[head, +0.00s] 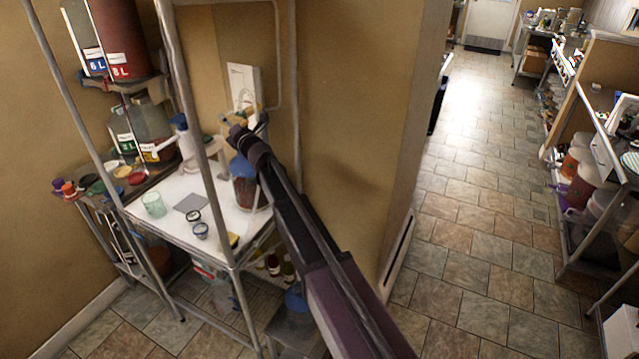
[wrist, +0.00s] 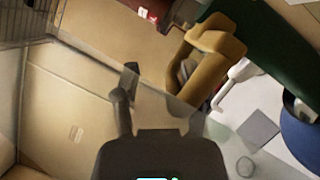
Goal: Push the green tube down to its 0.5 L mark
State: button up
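My gripper shows in the wrist view (wrist: 152,98), with a dark finger on the left and a blurred grey shape on the right. Bare wall shows between them, so it looks open and empty. A dark green cylinder (wrist: 268,40) crosses the upper right of the wrist view; I cannot tell if it is the green tube, and no 0.5 L mark is readable. A tan, bent piece (wrist: 218,40) lies between it and my gripper. In the head view my gripper (head: 238,132) is over the back of the white table, above a blue-topped vessel (head: 244,168).
The white table (head: 175,222) holds a greenish clear cup (head: 154,205), a grey square (head: 190,203) and small jars (head: 201,231). Metal posts (head: 205,150) frame it. A wall (head: 350,130) borders the right; open floor (head: 490,180) lies beyond.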

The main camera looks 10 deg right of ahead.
jog(key=shift+r+p, duration=4.25)
jog(key=shift+r, duration=0.35)
jog(key=shift+s+r, duration=0.1)
jog(key=shift+s, duration=0.05)
jog(key=b+v, duration=0.3)
jog(key=v, duration=1.1)
jog(key=s+d+f+m+g+h+b, duration=0.2)
jog(key=d+f+m+h+b, duration=0.3)
jog(key=d+f+m, duration=0.4)
jog(key=s+d+f+m+g+h+b, duration=0.2)
jog(key=d+f+m+h+b, duration=0.4)
jog(key=f, duration=0.8)
jog(key=shift+s+d+m+g+h, duration=0.3)
jog(key=shift+s+d+m+h, duration=0.45)
jog(key=shift+d+m+h, duration=1)
jog(key=shift+d+m+y, duration=0.15)
jog(key=shift+m+y, duration=0.3)
jog(key=shift+m, duration=0.2)
